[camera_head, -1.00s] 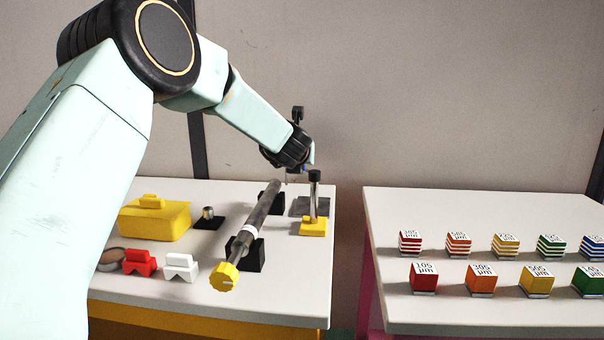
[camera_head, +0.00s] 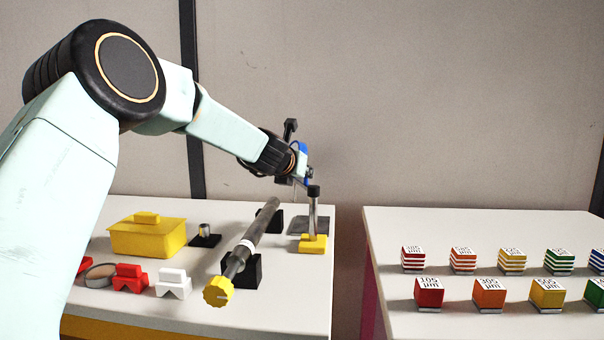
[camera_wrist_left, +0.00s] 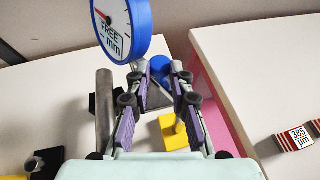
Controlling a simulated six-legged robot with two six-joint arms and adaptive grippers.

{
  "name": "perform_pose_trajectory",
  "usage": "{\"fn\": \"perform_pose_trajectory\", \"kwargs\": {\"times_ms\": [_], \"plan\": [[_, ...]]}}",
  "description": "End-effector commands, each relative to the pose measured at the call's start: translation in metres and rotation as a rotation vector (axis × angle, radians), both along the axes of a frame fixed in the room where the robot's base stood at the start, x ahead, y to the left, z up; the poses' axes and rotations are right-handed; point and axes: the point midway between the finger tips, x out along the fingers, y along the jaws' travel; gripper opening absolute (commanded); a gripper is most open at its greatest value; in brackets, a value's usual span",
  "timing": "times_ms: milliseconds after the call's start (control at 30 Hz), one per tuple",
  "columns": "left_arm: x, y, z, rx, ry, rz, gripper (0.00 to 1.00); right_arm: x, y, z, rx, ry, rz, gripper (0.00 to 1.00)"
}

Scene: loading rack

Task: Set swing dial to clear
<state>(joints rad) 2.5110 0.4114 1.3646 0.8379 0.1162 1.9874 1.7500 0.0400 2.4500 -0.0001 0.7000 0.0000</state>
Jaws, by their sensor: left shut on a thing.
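The swing dial (camera_wrist_left: 126,28) has a round white face reading "FREE mm", a red needle and a blue rim. It stands at the top left of the left wrist view. In the head view, a bit of blue (camera_head: 302,147) shows at my left gripper (camera_head: 308,173). In the wrist view, the fingers of my left gripper (camera_wrist_left: 160,70) are closed in around a blue part beside the dial; the exact contact is hard to see. A yellow base (camera_head: 313,244) with an upright metal post (camera_head: 313,213) and black cap stands below the gripper. My right gripper is not in view.
A grey tube with a yellow knob (camera_head: 218,291) lies on black supports. A yellow box (camera_head: 148,238), a red block (camera_head: 131,277) and a white block (camera_head: 173,283) are on the left table. Several coloured blocks stand on the right table (camera_head: 385,281), across a gap.

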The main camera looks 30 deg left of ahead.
Motion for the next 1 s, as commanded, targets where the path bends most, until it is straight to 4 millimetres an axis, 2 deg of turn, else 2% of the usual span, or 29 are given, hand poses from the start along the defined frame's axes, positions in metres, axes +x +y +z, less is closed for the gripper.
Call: {"fn": "perform_pose_trajectory", "kwargs": {"times_ms": [133,167,300,767,1000], "plan": [[0.001,0.004,0.005,0.001,-0.011,0.012,0.0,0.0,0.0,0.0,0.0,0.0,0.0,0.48],[0.001,0.004,0.005,0.002,-0.011,0.012,0.23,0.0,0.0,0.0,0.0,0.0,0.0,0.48],[0.001,0.004,0.004,0.002,-0.01,0.01,0.34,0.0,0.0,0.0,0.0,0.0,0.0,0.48],[-0.001,0.001,0.002,0.001,-0.004,0.004,0.34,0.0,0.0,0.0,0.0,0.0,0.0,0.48],[-0.025,-0.005,0.013,0.0,-0.004,0.003,0.34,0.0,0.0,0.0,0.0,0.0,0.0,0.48]]}}
